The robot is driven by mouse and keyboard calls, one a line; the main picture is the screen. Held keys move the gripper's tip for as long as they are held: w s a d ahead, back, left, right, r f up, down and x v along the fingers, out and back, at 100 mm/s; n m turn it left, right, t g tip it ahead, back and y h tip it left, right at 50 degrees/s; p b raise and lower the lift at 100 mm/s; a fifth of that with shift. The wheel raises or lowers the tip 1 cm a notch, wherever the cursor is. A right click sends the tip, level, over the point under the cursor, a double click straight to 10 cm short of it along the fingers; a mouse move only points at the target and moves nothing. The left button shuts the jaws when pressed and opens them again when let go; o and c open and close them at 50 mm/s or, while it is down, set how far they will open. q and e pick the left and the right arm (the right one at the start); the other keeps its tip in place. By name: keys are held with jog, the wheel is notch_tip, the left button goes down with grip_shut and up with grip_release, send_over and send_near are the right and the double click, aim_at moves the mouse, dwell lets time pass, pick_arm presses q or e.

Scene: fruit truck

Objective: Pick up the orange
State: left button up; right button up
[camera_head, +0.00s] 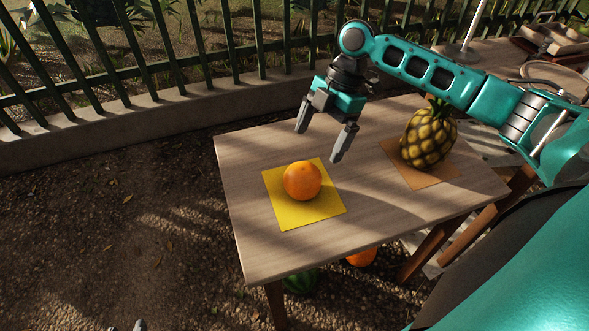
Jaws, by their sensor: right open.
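An orange (302,181) rests on a yellow square mat (290,215) on the wooden table (240,178). My right gripper (318,143) reaches in from the right with its fingers pointing down. It is open and empty, a little behind and above the orange in the head view, and appears apart from it. At the bottom left edge, a small grey tip shows that may be part of my left gripper; its state cannot be made out.
A pineapple (428,137) stands on an orange-brown mat (434,178) at the table's right side. A watermelon (301,281) and another orange fruit (362,257) are below the table. A low wall (120,118) with a metal fence runs behind. The table's front left is bare.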

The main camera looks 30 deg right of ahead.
aim_at(310, 167)
jog(key=x, duration=0.6)
jog(key=shift+s+a+b, duration=0.1)
jog(key=shift+s+b, duration=0.1)
jog(key=shift+b, duration=0.2)
jog(key=shift+b+x, duration=0.4)
jog(key=shift+x, duration=2.65)
jog(key=shift+w, duration=0.1)
jog(key=c, duration=1)
